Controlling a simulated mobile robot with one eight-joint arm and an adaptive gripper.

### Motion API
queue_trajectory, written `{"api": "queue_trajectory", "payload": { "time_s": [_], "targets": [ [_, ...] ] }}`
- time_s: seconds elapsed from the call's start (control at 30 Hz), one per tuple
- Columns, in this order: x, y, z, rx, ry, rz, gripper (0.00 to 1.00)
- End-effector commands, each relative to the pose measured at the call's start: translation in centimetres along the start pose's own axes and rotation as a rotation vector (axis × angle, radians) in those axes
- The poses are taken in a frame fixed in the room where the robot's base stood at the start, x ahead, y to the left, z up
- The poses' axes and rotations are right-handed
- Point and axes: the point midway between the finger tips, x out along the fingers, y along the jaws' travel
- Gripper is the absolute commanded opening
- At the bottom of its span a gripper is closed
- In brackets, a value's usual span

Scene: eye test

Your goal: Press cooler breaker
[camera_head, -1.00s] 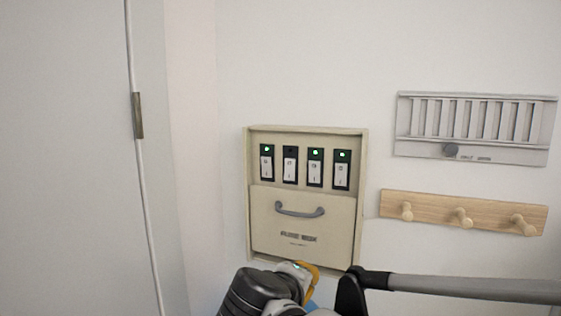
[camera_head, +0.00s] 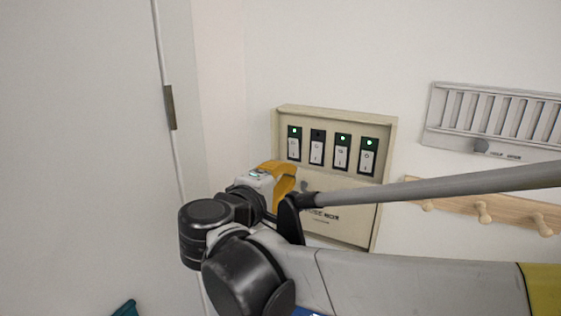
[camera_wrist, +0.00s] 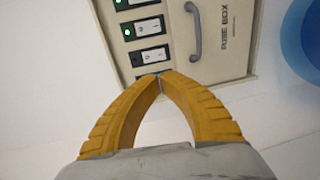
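The beige fuse box (camera_head: 385,150) is on the wall, with a row of white rocker breakers along its top. The far-left breaker (camera_head: 294,149), the third breaker (camera_head: 341,156) and the far-right breaker (camera_head: 367,161) have lit green lamps. The second breaker (camera_head: 316,152) has a dark lamp. Their labels are too small to read, so I cannot tell which is the cooler's. My gripper (camera_head: 288,170) is at the box's left side, below the far-left breaker. In the wrist view its yellow fingertips (camera_wrist: 160,76) meet over the end breaker, mostly hiding it. Contact is unclear.
A grey handle (camera_wrist: 195,35) and "FUSE BOX" lettering are on the lower panel. A wooden peg rail (camera_head: 490,207) and a grey slatted panel (camera_head: 490,118) are on the wall at right. A door with a hinge (camera_head: 170,107) is at left.

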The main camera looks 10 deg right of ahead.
Motion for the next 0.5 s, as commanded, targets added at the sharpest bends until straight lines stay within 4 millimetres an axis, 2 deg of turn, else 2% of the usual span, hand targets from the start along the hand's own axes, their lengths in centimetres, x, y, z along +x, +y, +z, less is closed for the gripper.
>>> {"api": "queue_trajectory", "payload": {
  "time_s": [0.17,0.5],
  "targets": [
    [2.4,0.2,0.1,0.001,-0.004,-0.001,0.00],
    [9.6,0.2,0.1,0.001,-0.005,-0.001,0.00]
  ]
}}
